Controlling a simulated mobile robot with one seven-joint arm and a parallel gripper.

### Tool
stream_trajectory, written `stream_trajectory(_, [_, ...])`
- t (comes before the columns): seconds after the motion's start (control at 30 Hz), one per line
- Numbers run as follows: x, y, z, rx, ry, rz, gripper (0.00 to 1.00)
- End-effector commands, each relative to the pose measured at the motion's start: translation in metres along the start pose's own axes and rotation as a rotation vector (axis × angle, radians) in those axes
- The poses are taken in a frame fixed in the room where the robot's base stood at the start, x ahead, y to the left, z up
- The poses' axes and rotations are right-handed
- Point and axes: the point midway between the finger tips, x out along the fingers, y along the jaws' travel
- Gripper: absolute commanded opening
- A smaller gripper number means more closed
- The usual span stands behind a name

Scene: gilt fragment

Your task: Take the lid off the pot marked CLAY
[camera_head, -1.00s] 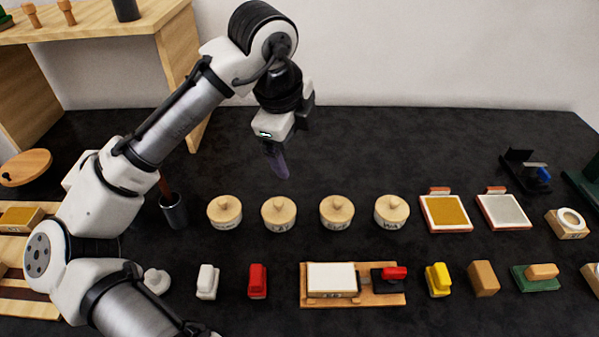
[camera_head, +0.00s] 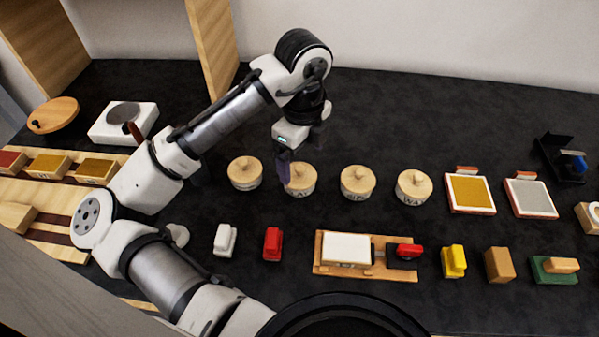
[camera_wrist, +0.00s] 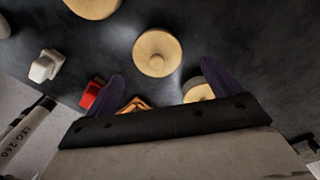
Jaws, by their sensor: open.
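Several round pots with knobbed wooden lids stand in a row on the dark table. In the head view they are a far-left pot (camera_head: 245,174), a second pot (camera_head: 301,181), a third pot (camera_head: 357,183) and a right-hand pot (camera_head: 413,188). Their front markings are too small to read, so I cannot tell which says CLAY. My gripper (camera_head: 284,168) hangs at the second pot, its purple finger partly covering that lid. In the wrist view my open gripper (camera_wrist: 163,70) has one lid (camera_wrist: 157,53) ahead, between its fingers.
In front of the pots are a white block (camera_head: 225,240), a red block (camera_head: 272,244) and a wooden tray (camera_head: 322,268). Framed gold (camera_head: 470,193) and grey (camera_head: 531,198) pads lie right of the pots. The table behind the pots is clear.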

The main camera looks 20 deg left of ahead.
Motion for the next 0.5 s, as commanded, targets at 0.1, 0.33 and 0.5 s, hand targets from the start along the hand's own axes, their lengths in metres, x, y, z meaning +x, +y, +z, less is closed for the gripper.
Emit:
stream_trajectory(0.1, [0.015, 0.004, 0.002, -0.002, 0.001, 0.002, 0.9])
stream_trajectory(0.33, [0.04, 0.004, 0.002, 0.0, 0.001, 0.0, 0.9])
stream_trajectory(0.5, [0.042, 0.004, 0.002, 0.0, 0.0, -0.001, 0.9])
